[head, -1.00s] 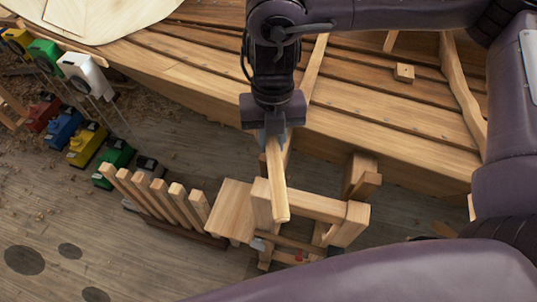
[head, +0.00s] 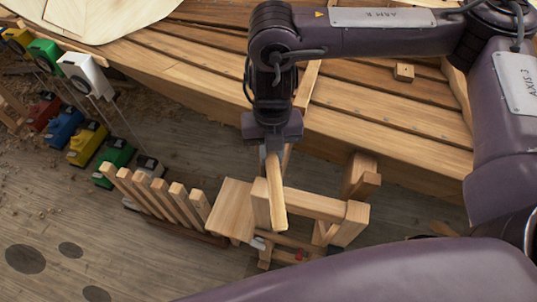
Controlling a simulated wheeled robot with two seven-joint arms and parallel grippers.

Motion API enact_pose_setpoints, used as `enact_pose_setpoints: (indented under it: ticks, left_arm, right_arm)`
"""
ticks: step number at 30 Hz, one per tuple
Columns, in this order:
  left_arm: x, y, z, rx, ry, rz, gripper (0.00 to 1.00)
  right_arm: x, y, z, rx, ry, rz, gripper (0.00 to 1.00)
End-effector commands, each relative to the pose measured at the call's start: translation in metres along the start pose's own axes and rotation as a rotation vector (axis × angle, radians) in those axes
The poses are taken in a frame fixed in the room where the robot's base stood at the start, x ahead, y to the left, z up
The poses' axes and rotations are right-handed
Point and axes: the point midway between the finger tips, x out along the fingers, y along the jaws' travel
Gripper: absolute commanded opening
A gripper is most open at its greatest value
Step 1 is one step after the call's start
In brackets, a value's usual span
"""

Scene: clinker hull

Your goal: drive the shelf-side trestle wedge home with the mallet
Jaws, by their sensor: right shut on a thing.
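My right gripper (head: 273,147) is shut on a pale wooden bar (head: 275,190) that looks like the mallet's handle. The bar slopes down toward the viewer, across the near end of a wooden trestle (head: 315,204). A square-faced wooden block (head: 232,203) stands just left of the bar; I cannot tell whether it is joined to it. A smaller wooden block (head: 362,180) sits at the trestle's right end, against the hull side. I cannot make out the shelf-side wedge for certain, nor any contact with it. My left gripper is out of view.
The planked hull (head: 390,125) fills the space behind the trestle. A rack of upright wooden pieces (head: 165,200) stands to the left, with several coloured tools (head: 85,145) beyond it. A small block (head: 404,72) lies on the hull planks. The floor at lower left is open.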

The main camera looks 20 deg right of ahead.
Motion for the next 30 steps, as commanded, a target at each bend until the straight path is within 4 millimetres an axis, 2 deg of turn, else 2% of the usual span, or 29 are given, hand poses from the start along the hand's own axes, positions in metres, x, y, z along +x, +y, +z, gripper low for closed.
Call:
enact_pose_setpoints:
  ticks: [1, 2, 14, 30]
  left_arm:
    - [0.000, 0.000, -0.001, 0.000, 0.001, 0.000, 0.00]
    - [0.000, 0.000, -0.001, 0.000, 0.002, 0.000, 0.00]
    - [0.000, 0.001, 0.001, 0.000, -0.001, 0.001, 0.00]
    - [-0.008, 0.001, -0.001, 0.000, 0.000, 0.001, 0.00]
  right_arm:
    - [-0.037, 0.001, 0.000, -0.004, -0.023, 0.000, 0.00]
    - [-0.050, 0.001, -0.002, -0.004, -0.019, -0.002, 0.00]
    - [-0.047, 0.000, -0.005, 0.000, 0.002, -0.003, 0.00]
    - [-0.030, 0.000, 0.003, 0.004, 0.117, -0.014, 0.00]
